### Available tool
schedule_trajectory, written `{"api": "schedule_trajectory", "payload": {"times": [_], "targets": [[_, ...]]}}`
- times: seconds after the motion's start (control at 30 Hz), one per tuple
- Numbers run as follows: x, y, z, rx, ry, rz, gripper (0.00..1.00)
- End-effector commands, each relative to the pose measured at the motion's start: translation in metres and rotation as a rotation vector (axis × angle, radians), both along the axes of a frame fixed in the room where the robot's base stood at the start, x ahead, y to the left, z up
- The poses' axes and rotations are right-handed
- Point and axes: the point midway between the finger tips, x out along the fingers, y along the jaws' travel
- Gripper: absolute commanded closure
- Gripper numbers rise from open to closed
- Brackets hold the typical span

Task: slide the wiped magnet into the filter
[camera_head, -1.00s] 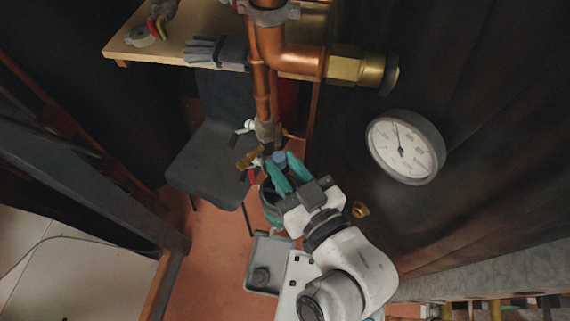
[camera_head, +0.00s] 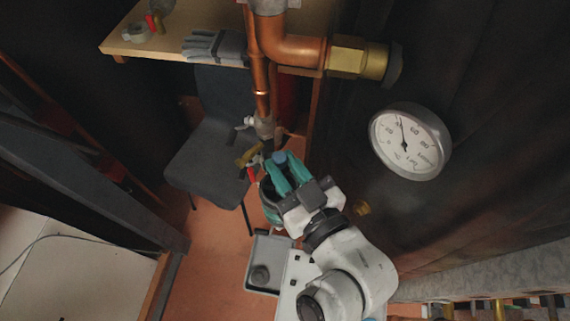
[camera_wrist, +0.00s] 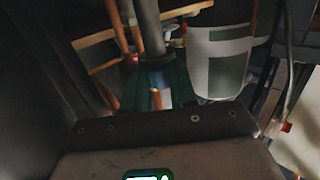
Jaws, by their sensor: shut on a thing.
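Whether the magnet touches or enters the filter cannot be told.
Copper pipes (camera_head: 259,85) with valves stand right above the gripper in the picture. A pressure gauge (camera_head: 410,141) is on the right. A grey tray (camera_head: 269,262) is below, beside my arm. A chair (camera_head: 212,150) and a table with gloves (camera_head: 214,47) stand behind.

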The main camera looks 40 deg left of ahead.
Motion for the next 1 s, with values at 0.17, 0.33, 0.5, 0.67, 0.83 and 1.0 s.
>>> {"api": "schedule_trajectory", "payload": {"times": [0.17,0.33,0.5,0.67,0.83,1.0], "targets": [[0.0,0.0,-0.005,0.001,0.0,-0.001,1.0],[0.0,0.0,-0.01,0.002,-0.001,-0.001,1.0],[0.0,0.0,-0.015,0.002,-0.001,0.0,1.0],[0.0,0.0,-0.018,0.002,-0.001,0.0,1.0],[0.0,0.0,-0.018,0.002,-0.001,0.0,1.0],[0.0,0.0,-0.018,0.002,-0.001,0.0,1.0]]}}
